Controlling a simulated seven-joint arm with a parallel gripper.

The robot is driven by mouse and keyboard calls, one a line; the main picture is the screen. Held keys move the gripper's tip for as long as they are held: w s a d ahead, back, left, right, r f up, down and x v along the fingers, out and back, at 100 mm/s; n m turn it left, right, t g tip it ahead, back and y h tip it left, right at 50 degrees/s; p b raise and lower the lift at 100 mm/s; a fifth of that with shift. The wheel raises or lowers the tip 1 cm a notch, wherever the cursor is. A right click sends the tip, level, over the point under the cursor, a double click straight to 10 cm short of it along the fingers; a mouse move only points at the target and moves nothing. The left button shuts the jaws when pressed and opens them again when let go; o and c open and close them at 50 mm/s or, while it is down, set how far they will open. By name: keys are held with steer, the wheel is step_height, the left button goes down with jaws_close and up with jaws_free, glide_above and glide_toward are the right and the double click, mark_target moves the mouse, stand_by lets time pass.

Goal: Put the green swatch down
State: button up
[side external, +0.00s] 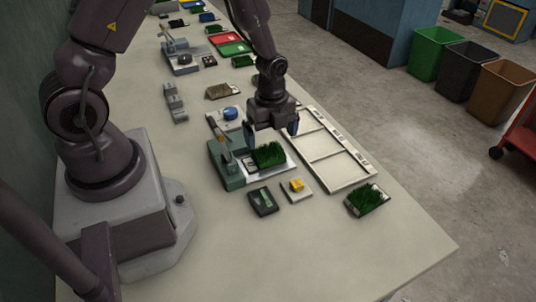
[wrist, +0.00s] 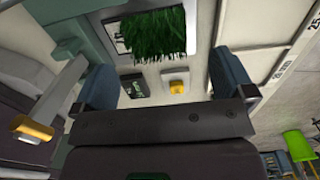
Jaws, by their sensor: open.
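A green grass swatch (side external: 268,155) lies on the pale plate of a grey-green bench device (side external: 228,173). In the wrist view the swatch (wrist: 153,33) shows at the top, on a white plate with dark marks, beyond the fingers. My gripper (side external: 272,131) is open and empty, its two blue-grey fingers apart, above and just behind the swatch. A second green swatch (side external: 367,200) lies apart near the table's right edge.
A white compartment tray (side external: 335,177) lies right of the gripper. A dark meter (side external: 262,201) and a yellow block (side external: 297,185) on a pale card sit in front of the device. The front of the table is clear. Bins (side external: 431,53) stand on the floor.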

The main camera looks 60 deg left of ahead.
mark_target(269, 150)
steer(key=f, duration=0.5)
steer(key=shift+s+f, duration=0.15)
steer(key=shift+s, duration=0.05)
steer(key=c, duration=0.9)
steer(key=shift+c, duration=0.2)
